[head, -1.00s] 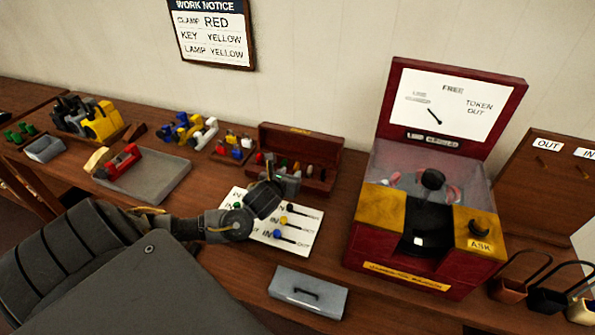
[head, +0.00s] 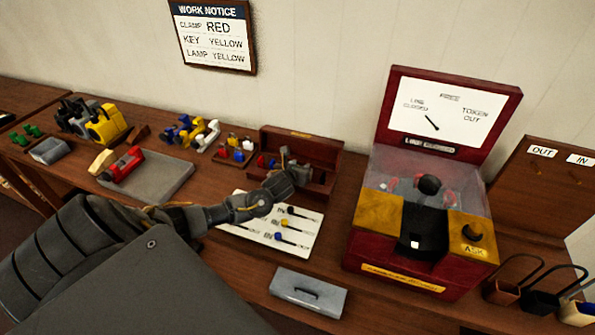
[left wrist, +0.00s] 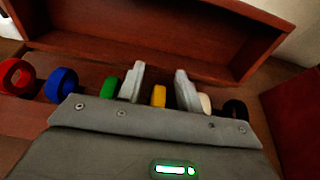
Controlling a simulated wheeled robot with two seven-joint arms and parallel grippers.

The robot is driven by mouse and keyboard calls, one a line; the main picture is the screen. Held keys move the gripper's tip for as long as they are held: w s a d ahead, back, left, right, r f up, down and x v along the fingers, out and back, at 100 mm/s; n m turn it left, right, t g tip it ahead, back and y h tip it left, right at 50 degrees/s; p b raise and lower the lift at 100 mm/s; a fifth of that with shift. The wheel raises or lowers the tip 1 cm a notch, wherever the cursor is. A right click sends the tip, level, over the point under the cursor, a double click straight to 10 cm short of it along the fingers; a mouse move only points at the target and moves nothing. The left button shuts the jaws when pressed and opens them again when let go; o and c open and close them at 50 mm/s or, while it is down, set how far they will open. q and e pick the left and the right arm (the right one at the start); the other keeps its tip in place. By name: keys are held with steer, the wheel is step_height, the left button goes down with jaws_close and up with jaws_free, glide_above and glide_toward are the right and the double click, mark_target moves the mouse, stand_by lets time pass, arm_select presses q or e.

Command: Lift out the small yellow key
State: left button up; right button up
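The small yellow key (left wrist: 159,96) stands in a row of coloured keys in the open wooden box (head: 325,144). My left gripper (left wrist: 160,88) is open, with one finger on each side of the yellow key; I cannot tell whether they touch it. In the head view my left gripper (head: 290,164) is down at the box and hides the yellow key. The green key (left wrist: 108,84) is just left of the left finger, and the white key (left wrist: 205,103) is just right of the right finger. My right gripper is not in view.
A blue ring-shaped key (left wrist: 62,85), a red one (left wrist: 15,77) and a black one (left wrist: 236,109) stand in the same row. The box's raised lid (left wrist: 150,35) is behind. A white board (head: 263,243) with coloured pins lies in front, and a red machine (head: 425,270) stands right.

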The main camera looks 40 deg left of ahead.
arm_select(q)
steer(key=shift+w, duration=0.1)
jaws_close()
stand_by(0.4)
